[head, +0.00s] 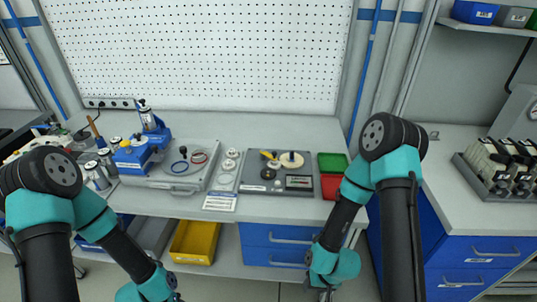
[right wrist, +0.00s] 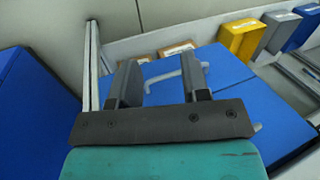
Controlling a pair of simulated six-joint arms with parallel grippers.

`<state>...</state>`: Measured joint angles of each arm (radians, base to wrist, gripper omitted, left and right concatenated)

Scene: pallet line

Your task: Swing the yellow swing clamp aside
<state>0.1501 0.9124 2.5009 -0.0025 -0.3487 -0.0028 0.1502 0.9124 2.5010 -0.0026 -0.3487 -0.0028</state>
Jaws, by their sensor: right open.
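The yellow swing clamp (head: 267,154) is a small yellow piece on the grey fixture plate (head: 252,187) at the middle of the bench. A pale round disc (head: 291,160) with a dark knob sits just right of it. My right gripper (head: 326,293) hangs low in front of the bench, far below and in front of the clamp. In the right wrist view my right gripper (right wrist: 160,78) is open and empty, with blue drawer fronts (right wrist: 222,66) beyond its fingers. My left arm reaches down at the lower left; its fingers are below the picture edge.
Green (head: 332,162) and red (head: 330,186) bins stand right of the plate. A grey box with a blue clamp (head: 132,155) stands on the left of the bench. A strip of white round parts (head: 229,165) lies left of the plate. A yellow bin (head: 195,243) sits underneath.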

